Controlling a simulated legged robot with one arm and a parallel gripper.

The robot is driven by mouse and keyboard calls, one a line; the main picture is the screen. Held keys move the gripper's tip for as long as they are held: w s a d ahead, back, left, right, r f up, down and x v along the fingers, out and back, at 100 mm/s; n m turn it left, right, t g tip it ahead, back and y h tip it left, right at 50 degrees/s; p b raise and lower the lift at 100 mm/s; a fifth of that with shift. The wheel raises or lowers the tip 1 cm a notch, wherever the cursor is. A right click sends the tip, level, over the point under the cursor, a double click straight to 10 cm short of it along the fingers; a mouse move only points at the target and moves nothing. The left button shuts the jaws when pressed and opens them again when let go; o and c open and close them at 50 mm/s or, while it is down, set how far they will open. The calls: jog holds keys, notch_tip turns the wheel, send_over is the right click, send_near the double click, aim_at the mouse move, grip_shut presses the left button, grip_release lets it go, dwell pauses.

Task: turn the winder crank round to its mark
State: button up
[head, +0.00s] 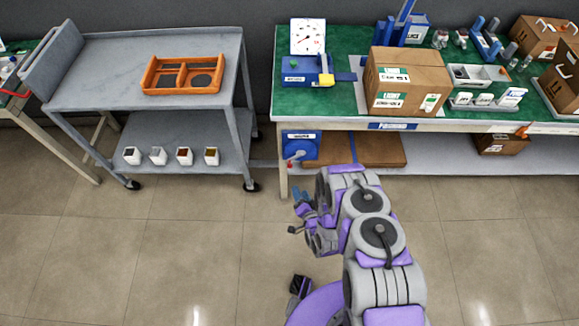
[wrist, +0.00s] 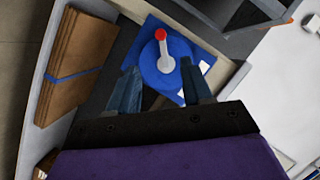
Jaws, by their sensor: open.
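The winder (head: 305,145) is a blue box on the lower shelf of the green-topped bench, at its left end. In the wrist view the winder (wrist: 148,68) shows a round blue face. Its crank (wrist: 164,52) is a pale arm running from the hub up to a red knob (wrist: 160,34). The crank's red knob also shows in the head view (head: 287,166). My gripper (head: 298,212) is in front of the shelf, its fingers apart and empty. In the wrist view my gripper (wrist: 160,68) points at the winder, fingertips either side of the hub. I cannot make out the mark.
Flat brown cardboard (head: 365,151) lies right of the winder on the shelf (head: 440,160). A grey cart (head: 110,75) stands to the left, with an orange tray (head: 183,92) on top. The bench top (head: 345,105) overhangs the shelf. The floor in front is clear.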

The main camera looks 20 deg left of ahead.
aim_at(290, 167)
jog(key=b+x, duration=0.4)
jog(key=x, duration=1.2)
jog(key=shift+w+a, duration=0.1)
jog(key=shift+w, duration=0.1)
jog(key=shift+c, duration=0.3)
grip_shut()
